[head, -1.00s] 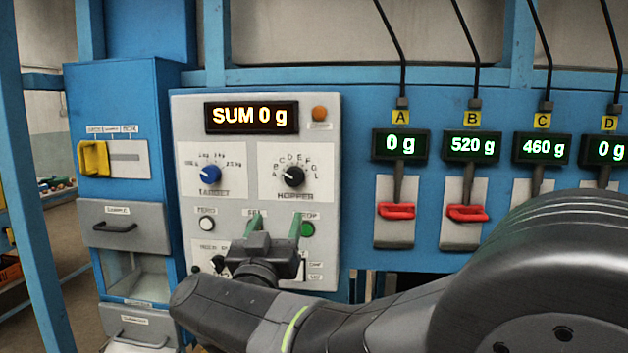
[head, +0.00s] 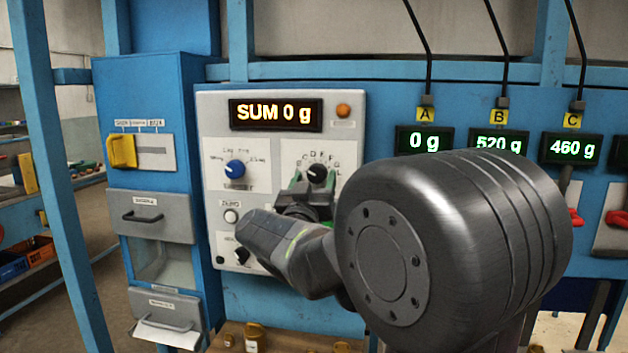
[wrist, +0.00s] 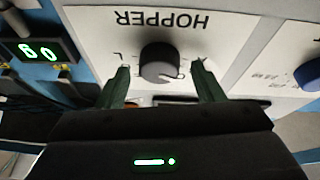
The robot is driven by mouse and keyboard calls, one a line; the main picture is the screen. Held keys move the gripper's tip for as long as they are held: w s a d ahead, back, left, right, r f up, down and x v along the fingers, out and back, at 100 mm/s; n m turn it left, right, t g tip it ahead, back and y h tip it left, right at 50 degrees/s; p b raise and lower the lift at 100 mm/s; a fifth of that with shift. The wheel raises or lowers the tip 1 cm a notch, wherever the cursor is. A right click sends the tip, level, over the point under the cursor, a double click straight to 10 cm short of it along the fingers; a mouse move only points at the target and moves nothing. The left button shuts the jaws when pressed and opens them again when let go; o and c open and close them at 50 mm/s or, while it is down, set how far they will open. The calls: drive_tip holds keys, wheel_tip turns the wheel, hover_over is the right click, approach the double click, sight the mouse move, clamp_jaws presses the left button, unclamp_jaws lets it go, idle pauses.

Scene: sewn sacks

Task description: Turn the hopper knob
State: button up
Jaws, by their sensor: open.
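The hopper knob (head: 317,173) is a round black dial on the light grey control panel (head: 212,112), under the "SUM 0 g" display. It also shows in the wrist view (wrist: 160,63), upside down, with the HOPPER label beyond it. My gripper (head: 314,184) is open at the knob. In the wrist view its two green fingers (wrist: 160,78) stand on either side of the knob, with a gap visible on each side. My arm hides the lower right of the panel in the head view. The pointer's exact setting is hard to read.
A blue knob (head: 235,169) sits left of the hopper knob, with a white button (head: 231,216) below. A yellow handle (head: 122,151) is on the blue cabinet at left. Displays A (head: 424,140), B and C hang at right.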

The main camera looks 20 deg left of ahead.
drive_tip(key=c, duration=1)
drive_tip(key=shift+o, duration=0.2)
drive_tip(key=shift+f+m+h+b, duration=0.1)
drive_tip(key=shift+m+h+b, duration=0.45)
drive_tip(key=shift+m, duration=0.55)
drive_tip(key=m+h, duration=0.1)
drive_tip(key=m, duration=0.1)
drive_tip(key=m+h, duration=0.1)
drive_tip(key=m, duration=0.2)
drive_tip(key=shift+a+h+b, duration=0.15)
drive_tip(key=shift+h+b, duration=0.2)
drive_tip(key=shift+b, duration=0.05)
drive_tip(key=o, duration=1)
drive_tip(key=shift+c, duration=0.2)
drive_tip(key=b+v, duration=0.3)
drive_tip(key=v, duration=1.1)
drive_tip(key=shift+r, duration=0.25)
